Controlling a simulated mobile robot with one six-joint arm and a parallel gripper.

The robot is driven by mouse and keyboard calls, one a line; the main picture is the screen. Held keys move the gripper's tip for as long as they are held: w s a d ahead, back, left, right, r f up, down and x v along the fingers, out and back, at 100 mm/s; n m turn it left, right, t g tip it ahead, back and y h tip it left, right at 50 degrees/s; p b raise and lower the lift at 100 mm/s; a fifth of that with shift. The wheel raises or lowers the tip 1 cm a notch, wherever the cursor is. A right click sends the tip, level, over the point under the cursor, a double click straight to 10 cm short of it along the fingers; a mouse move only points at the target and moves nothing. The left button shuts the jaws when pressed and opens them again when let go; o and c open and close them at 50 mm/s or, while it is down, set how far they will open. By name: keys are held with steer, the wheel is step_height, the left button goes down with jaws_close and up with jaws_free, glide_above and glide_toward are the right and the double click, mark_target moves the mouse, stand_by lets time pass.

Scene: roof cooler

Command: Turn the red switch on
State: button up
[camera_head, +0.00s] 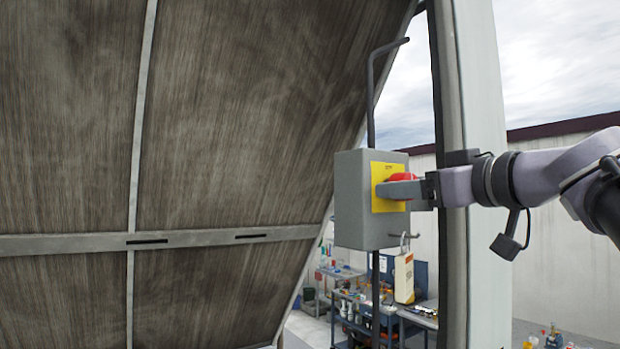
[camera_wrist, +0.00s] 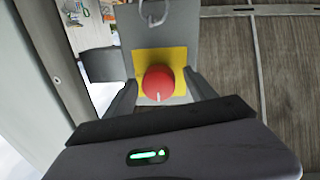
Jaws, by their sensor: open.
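The red switch (camera_head: 403,178) is a round knob on a yellow plate (camera_head: 380,170) on the face of a grey box (camera_head: 361,205). In the wrist view the red switch (camera_wrist: 158,83) sits between the fingers, with a small pale mark at its lower edge. My gripper (camera_head: 392,189) is open at the switch, with its fingers on either side of the knob. Whether the fingers touch it I cannot tell. In the head view a finger hides part of the knob.
A padlock shackle with a tag (camera_head: 404,278) hangs below the box. A pale post (camera_head: 480,90) stands close to my arm. Cluttered workbenches (camera_head: 380,315) are in the background.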

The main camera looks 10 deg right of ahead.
steer(key=shift+w, duration=0.3)
steer(key=c, duration=1.4)
